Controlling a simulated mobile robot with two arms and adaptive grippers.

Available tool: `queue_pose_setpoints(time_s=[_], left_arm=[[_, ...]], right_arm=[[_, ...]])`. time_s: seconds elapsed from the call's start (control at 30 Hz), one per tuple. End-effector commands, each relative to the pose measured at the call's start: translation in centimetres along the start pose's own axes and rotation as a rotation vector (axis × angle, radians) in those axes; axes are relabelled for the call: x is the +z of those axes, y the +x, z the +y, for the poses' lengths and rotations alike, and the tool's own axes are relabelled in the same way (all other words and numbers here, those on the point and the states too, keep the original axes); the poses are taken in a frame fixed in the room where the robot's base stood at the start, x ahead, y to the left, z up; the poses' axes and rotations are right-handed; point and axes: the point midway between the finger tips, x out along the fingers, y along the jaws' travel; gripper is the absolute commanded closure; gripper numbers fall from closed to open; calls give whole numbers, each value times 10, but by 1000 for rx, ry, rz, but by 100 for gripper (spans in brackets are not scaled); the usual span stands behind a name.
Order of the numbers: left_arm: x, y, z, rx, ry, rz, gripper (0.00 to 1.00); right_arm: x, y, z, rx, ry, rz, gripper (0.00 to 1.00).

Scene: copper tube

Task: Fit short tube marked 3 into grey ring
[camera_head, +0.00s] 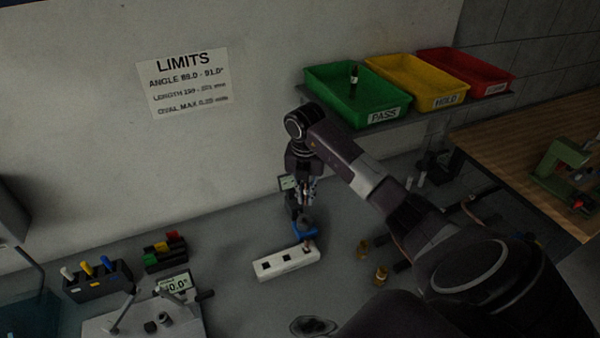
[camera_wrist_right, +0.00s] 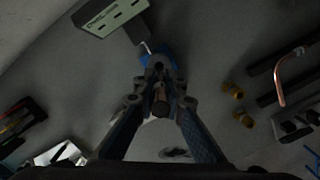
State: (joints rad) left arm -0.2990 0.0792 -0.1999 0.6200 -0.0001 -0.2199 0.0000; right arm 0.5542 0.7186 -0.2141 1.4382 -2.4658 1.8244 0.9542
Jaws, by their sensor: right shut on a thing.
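My right gripper (camera_head: 307,198) reaches down over the bench, beside a small display unit (camera_head: 289,183). My left gripper is not in view.
A white block (camera_head: 272,269) with dark square holes and a small brown piece (camera_head: 308,244) at its right end sits in front of the fixture. Green (camera_head: 340,107), yellow (camera_head: 418,88) and red (camera_head: 480,78) bins sit on a shelf behind.

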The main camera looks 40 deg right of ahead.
Motion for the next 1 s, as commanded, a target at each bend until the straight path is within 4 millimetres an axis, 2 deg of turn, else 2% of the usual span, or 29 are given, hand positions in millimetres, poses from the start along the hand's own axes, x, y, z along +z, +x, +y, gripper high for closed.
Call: queue_pose_setpoints(time_s=[0.37, 1.0], left_arm=[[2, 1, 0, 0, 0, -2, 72], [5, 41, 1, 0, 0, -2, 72]], right_arm=[[0, 1, 0, 1, -5, -2, 100], [-6, 55, 0, 2, -5, -1, 100]])
